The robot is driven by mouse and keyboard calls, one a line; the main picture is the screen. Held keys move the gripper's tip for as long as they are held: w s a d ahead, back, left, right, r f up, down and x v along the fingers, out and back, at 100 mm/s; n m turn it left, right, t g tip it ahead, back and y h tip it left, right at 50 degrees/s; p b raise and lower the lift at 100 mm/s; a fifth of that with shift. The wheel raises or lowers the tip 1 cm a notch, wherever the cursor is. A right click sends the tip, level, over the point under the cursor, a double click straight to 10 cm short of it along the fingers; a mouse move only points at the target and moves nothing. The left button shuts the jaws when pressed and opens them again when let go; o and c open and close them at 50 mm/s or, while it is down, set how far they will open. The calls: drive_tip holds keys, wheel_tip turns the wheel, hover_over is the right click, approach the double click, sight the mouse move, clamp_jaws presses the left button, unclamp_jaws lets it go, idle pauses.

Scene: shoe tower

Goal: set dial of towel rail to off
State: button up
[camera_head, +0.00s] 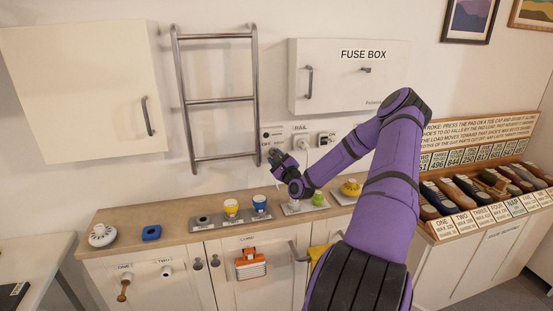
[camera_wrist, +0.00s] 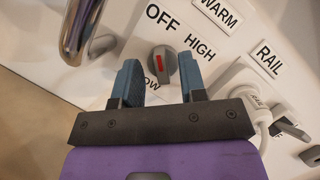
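The towel rail (camera_head: 215,99) is a grey metal ladder on the wall; its tube also shows at the top left of the wrist view (camera_wrist: 75,28). The dial (camera_wrist: 162,60) is a grey knob with a red stripe, on a white plate marked OFF, WARM, HIGH and LOW. The stripe runs roughly up and down in the wrist view, on the side towards OFF; I cannot tell the exact setting. My gripper (camera_wrist: 160,73) is open, its blue fingers on either side of the dial; contact is unclear. In the head view my gripper (camera_head: 276,158) hides the dial.
A RAIL sign (camera_wrist: 268,58) and a plug with a cable (camera_wrist: 258,112) are right of the dial. Below is a wooden counter (camera_head: 180,213) with yellow and blue cups. A fuse box (camera_head: 345,78) hangs above right, and a white cabinet (camera_head: 80,85) hangs left.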

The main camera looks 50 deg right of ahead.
drive_tip(key=v, duration=1.1)
drive_tip(key=shift+w, duration=0.1)
idle(0.5)
